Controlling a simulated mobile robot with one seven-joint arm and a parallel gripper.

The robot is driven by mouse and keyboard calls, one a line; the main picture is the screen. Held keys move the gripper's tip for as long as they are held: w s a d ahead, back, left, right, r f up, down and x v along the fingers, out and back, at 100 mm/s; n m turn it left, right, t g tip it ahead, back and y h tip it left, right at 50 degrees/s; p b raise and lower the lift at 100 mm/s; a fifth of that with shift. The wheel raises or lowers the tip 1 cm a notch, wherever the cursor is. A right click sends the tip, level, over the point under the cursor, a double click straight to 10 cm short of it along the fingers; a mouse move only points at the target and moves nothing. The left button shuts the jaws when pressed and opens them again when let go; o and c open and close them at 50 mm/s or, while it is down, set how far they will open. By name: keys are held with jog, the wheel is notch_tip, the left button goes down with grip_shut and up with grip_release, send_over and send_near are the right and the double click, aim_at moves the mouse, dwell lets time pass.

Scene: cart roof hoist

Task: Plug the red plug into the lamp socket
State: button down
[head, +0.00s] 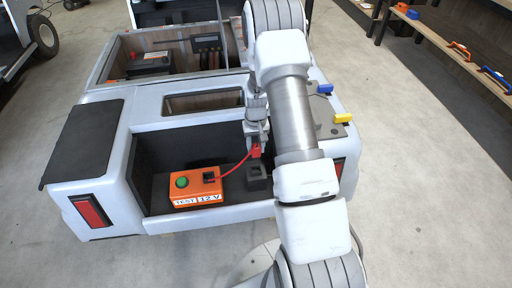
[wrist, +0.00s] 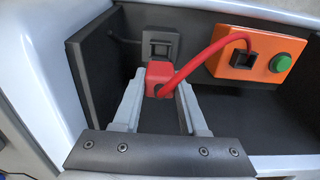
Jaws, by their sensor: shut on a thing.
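The red plug (head: 256,152) is held between the fingertips of my gripper (head: 257,143), with its red cord running to the orange test box (head: 196,190). In the wrist view the plug (wrist: 158,74) sits between both grey fingers of my gripper (wrist: 160,84). A dark block with a square opening, which looks like the lamp socket (head: 257,178), stands in the cart's rear bay, below the plug in the head view. It also shows in the wrist view (wrist: 160,38), just beyond the plug. The plug appears apart from it; the exact gap is unclear.
The test box has a green button (head: 182,182) and a "TEST 12 V" label. Bay walls (wrist: 92,60) rise close to the left of the socket.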

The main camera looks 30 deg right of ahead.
aim_at(256, 157)
jog(key=shift+f+b, duration=1.85)
jog(key=shift+f, duration=0.95)
jog(key=shift+f+b, duration=1.35)
jog(key=shift+f, duration=0.3)
jog(key=shift+c, duration=1.8)
grip_release()
jog(key=shift+r, duration=0.15)
notch_tip(256, 157, up, 17)
jog(key=p, duration=0.5)
jog(key=shift+r, duration=0.1)
jog(key=shift+r, duration=0.1)
